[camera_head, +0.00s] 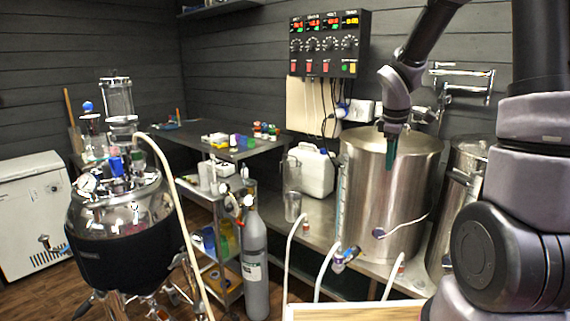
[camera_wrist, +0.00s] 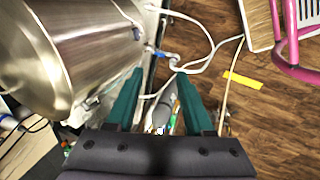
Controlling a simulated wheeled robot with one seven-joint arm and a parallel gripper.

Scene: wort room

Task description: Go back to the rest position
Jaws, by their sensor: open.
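My gripper (camera_head: 391,150) hangs at the end of my arm in front of the large steel kettle (camera_head: 385,195) in the head view. Its green fingers point down. In the wrist view my gripper (camera_wrist: 157,72) shows two green fingers spread apart with nothing between them. The steel kettle (camera_wrist: 75,50) fills the upper left there, beside the left finger. The gas cylinder (camera_wrist: 165,105) shows farther off, seen between the fingers.
A control box (camera_head: 329,43) hangs on the wall behind. The steel bench (camera_head: 320,232) carries a white canister (camera_head: 311,171). White hoses (camera_head: 290,250) hang from the bench front. A jacketed vessel (camera_head: 125,235) stands left. A pink frame (camera_wrist: 290,45) stands on the wooden floor.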

